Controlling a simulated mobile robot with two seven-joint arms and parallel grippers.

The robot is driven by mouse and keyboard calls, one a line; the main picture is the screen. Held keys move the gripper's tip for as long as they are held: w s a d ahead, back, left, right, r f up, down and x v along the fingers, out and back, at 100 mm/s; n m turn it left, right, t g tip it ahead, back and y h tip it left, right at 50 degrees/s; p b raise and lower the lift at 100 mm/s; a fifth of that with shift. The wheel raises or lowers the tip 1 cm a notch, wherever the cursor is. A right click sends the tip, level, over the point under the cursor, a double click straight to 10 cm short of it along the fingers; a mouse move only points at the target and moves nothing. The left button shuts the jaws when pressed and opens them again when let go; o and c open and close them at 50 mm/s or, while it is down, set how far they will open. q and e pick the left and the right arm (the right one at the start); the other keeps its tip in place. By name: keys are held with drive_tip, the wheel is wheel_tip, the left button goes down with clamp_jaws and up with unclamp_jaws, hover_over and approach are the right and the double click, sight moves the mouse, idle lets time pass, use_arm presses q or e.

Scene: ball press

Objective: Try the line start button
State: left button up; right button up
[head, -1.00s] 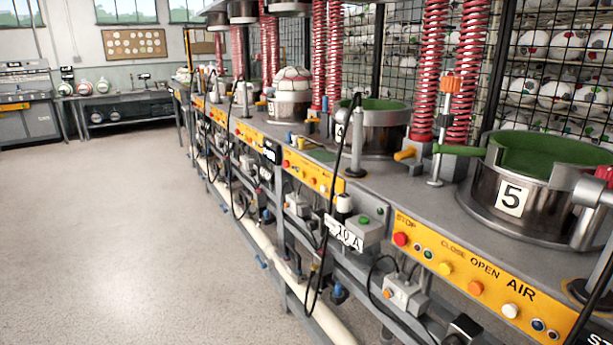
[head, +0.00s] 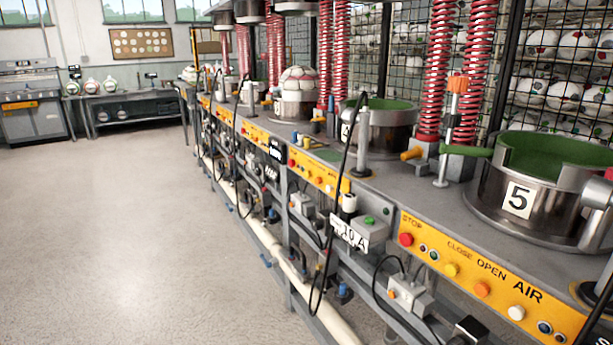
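The nearest yellow control panel (head: 478,283) carries a red button (head: 405,239) under the word STOP. It also has a yellow button (head: 451,270), an orange button (head: 482,290) and a white button (head: 516,313), with the words CLOSE, OPEN and AIR. I can read no "line start" label on any button. Neither of my grippers is in view.
A steel mould marked 5 (head: 519,200) stands on the long bench at the right, with red springs (head: 470,75) behind it. A black cable (head: 339,210) hangs in front of the bench. The floor (head: 140,230) on the left is clear.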

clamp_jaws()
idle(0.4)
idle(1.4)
